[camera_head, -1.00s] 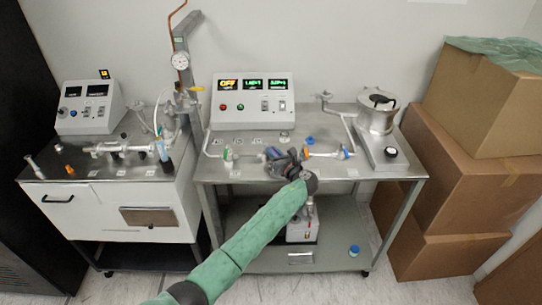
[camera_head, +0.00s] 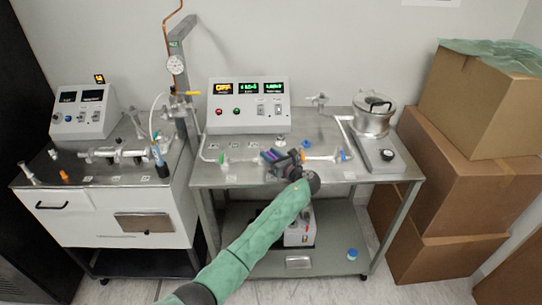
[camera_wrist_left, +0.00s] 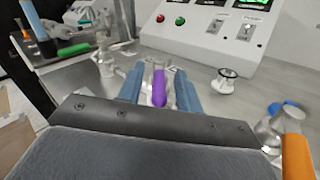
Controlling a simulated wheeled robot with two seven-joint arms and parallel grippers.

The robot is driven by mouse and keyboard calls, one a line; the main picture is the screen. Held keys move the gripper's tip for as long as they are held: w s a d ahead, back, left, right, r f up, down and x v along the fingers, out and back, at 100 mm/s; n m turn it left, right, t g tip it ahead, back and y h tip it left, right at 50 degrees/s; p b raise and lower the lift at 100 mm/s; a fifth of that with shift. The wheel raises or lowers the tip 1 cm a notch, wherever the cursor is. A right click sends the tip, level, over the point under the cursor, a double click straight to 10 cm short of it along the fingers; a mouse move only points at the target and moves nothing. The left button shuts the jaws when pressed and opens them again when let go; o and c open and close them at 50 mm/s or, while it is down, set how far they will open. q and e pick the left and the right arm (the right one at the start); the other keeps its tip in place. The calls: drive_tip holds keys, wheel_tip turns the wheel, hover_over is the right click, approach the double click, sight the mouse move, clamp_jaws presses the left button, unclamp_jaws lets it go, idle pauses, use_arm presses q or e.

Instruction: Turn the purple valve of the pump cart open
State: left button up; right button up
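The pump cart (camera_head: 240,178) is the metal table in the middle, with a glass pipe line along its front edge. The purple valve (camera_wrist_left: 159,88) shows in the left wrist view as a slim upright handle on the clear pipe. My left gripper (camera_wrist_left: 158,88) is open, with one blue finger on each side of the handle and a gap visible on both sides. In the head view my left gripper (camera_head: 270,157) is at the pipe line near the cart's front edge and mostly hides the valve. My right gripper is in neither current view.
A control box (camera_head: 248,106) stands at the cart's back. Green (camera_head: 223,160) and blue (camera_head: 344,155) valves flank my gripper; an orange handle (camera_wrist_left: 297,155) is close at the right in the wrist view. A steel pot (camera_head: 372,122) stands right. Cardboard boxes (camera_head: 470,185) stand beyond.

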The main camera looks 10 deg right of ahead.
drive_tip(key=shift+s+f, duration=0.1)
drive_tip(key=shift+s, duration=0.1)
